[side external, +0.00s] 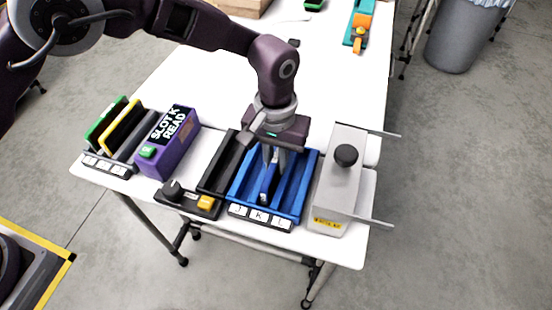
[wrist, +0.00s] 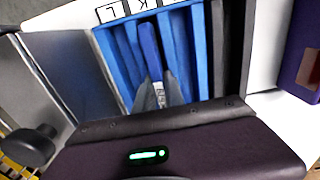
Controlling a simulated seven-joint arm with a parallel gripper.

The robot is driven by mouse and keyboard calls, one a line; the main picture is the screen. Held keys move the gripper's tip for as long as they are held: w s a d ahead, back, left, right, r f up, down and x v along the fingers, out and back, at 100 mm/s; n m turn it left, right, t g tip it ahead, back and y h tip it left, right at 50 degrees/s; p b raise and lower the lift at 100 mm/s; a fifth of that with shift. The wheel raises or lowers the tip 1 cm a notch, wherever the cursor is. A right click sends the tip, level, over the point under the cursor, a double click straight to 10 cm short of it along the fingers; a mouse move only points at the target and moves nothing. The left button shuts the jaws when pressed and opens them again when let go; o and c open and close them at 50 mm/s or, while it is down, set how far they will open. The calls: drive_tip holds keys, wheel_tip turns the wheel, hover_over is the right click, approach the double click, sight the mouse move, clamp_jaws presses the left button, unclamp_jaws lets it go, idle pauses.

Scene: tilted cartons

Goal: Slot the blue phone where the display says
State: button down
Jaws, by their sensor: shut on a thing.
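My gripper (side external: 268,152) points down over the blue rack (side external: 304,178) and is shut on the blue phone (side external: 267,186). The phone stands upright on edge among the rack's dividers, roughly in line with the middle label, K (side external: 259,216). The labels J and L flank it. In the wrist view the fingertips (wrist: 160,94) hold the near end of the phone (wrist: 149,42); whether it rests on the slot floor cannot be told. The purple display box (side external: 172,150) has a screen (side external: 171,127) reading "SLOT K" and "READ".
A black rack (side external: 221,163) adjoins the blue rack on the left. A grey metal box (side external: 337,180) with a black knob stands close on the right. A knob-and-yellow-button panel (side external: 187,200) sits in front. A rack with green and yellow items (side external: 120,127) is far left. The table behind is mostly clear.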

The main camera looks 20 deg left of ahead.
drive_tip(key=c, duration=1.3)
unclamp_jaws()
drive_tip(key=shift+c, duration=0.2)
wheel_tip(320, 180, up, 7)
drive_tip(key=shift+r, duration=0.1)
wheel_tip(320, 180, up, 7)
